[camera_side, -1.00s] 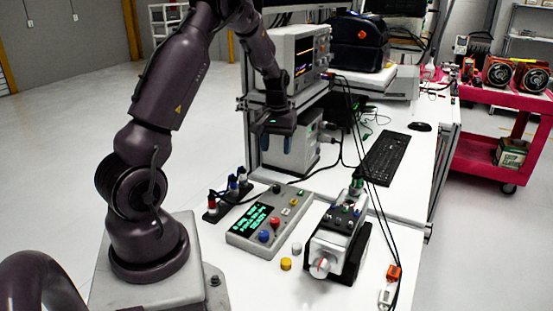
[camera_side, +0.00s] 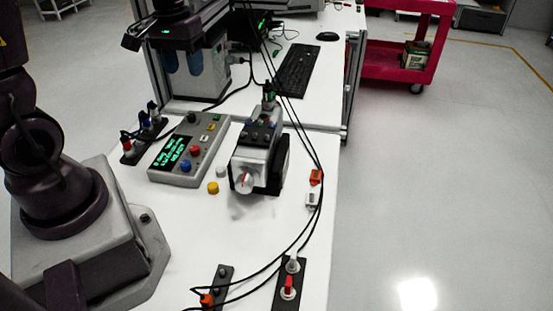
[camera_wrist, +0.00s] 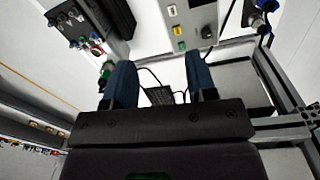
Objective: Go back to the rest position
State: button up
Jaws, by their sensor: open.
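My gripper (camera_side: 183,64) is in the upper left of the side view. Its two blue fingers point down, spread apart, with nothing between them. It appears in front of a pale box (camera_side: 212,75) at the bench's far end and looks clear of the table. In the wrist view the open fingers of my gripper (camera_wrist: 160,72) show with a gap between them. The grey control panel (camera_side: 190,150), with a green-lit screen and colored buttons, lies on the white table. The servo device (camera_side: 258,160), with a silver knob, stands to its right.
Black cables (camera_side: 290,110) arc across the table's right side. A yellow cap (camera_side: 213,188) sits before the panel. Black strips with plugs (camera_side: 288,285) are at the front. A keyboard (camera_side: 298,70) lies behind.

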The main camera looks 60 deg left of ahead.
jog(key=s+d+r+m+t, duration=0.2)
jog(key=s+d+r+m, duration=0.1)
jog(key=d, duration=0.5)
jog(key=s+d+r+m+t, duration=0.3)
jog(key=s+d+r+m, duration=0.1)
jog(key=d+r, duration=0.3)
jog(key=shift+s+d+r, duration=0.35)
jog(key=shift+s+d, duration=0.15)
jog(key=shift+d, duration=0.15)
jog(key=shift+c, duration=0.3)
